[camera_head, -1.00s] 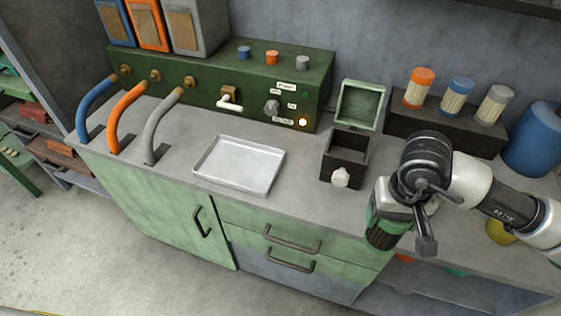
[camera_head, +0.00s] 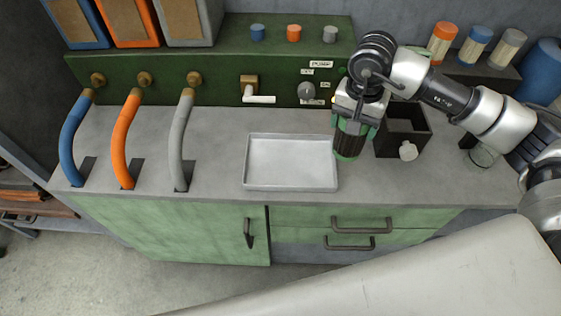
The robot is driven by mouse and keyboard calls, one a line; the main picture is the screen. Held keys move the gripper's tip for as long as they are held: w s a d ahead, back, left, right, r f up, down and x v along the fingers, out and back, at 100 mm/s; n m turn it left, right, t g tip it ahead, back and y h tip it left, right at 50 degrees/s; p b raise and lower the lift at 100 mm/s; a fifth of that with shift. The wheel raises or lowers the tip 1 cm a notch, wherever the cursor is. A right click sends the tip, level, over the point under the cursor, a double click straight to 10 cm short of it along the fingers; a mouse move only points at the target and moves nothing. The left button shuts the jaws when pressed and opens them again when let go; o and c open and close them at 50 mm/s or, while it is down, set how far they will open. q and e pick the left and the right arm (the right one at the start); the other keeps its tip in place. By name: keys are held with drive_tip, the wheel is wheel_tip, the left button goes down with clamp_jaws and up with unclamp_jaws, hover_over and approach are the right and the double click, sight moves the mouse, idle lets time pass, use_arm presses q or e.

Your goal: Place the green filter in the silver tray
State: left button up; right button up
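The silver tray (camera_head: 290,165) lies flat and empty on the grey worktop. My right gripper (camera_head: 352,122) comes in from the right and points down, closed around the green filter (camera_head: 348,147), a dark cylinder with green ends. The filter hangs upright by the tray's right side and overlaps its right rim in the picture. Its exact height above the worktop is hard to judge. My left gripper is not in view.
An open black box (camera_head: 405,132) with a pale knob stands just right of the filter. Orange, blue and grey hoses (camera_head: 122,140) rise left of the tray. A green control panel (camera_head: 215,65) runs behind. Other filters (camera_head: 475,47) stand in a rack back right.

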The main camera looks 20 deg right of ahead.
drive_tip(key=shift+w+d+r+m, duration=0.1)
drive_tip(key=shift+w+d+m, duration=0.75)
drive_tip(key=shift+w+m, duration=0.1)
drive_tip(key=shift+w+d+m, duration=0.15)
drive_tip(key=shift+w+m, duration=0.15)
drive_tip(key=shift+m, duration=0.15)
drive_tip(key=w+a+f+p, duration=0.1)
drive_tip(key=a+f, duration=0.2)
drive_tip(key=w+a+f+p, duration=0.1)
drive_tip(key=a+f+p, duration=0.1)
drive_tip(key=a+f, duration=0.1)
drive_tip(key=w+a+f+p, duration=0.1)
drive_tip(key=a+f, duration=0.3)
drive_tip(key=shift+a+f+p, duration=0.1)
drive_tip(key=shift+a+p, duration=0.1)
drive_tip(key=shift+p, duration=0.2)
drive_tip(key=shift+f, duration=0.35)
drive_tip(key=o, duration=1.1)
drive_tip(key=shift+c, duration=0.2)
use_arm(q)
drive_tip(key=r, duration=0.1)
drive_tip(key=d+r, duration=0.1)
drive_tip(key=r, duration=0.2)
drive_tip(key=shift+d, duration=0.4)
